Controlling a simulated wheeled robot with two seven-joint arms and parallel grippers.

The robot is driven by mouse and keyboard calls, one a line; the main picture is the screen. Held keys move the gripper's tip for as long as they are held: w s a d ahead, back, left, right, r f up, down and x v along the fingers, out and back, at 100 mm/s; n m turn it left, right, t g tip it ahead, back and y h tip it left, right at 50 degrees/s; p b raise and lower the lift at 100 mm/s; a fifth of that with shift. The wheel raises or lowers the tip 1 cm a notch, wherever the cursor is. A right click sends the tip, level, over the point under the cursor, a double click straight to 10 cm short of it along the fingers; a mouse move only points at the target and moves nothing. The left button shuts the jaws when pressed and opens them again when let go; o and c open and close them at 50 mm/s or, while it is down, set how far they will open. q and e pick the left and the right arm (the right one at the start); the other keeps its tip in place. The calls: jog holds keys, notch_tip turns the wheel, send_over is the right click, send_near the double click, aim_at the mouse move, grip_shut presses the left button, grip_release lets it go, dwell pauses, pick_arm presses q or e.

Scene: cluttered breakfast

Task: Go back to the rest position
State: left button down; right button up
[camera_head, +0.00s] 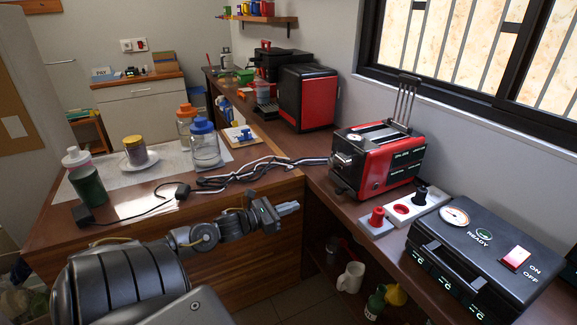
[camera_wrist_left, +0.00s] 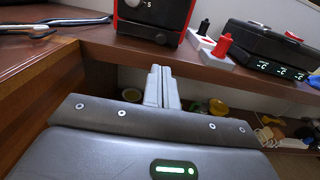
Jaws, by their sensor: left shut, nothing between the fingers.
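My left gripper (camera_head: 288,208) hangs in the air in front of the counter, at the inner corner below the counter top. In the left wrist view its two fingers (camera_wrist_left: 162,88) are pressed together with nothing between them. My left arm comes in from the lower left of the head view. My right gripper is in neither view.
A red toaster (camera_head: 378,158) stands on the right counter, beside a black device (camera_head: 485,250) with a gauge. Cables (camera_head: 245,175) lie on the left counter near bottles (camera_head: 205,145). A white mug (camera_head: 351,277) sits on the shelf below.

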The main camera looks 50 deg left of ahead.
pick_arm(q)
jog(key=shift+s, duration=0.2)
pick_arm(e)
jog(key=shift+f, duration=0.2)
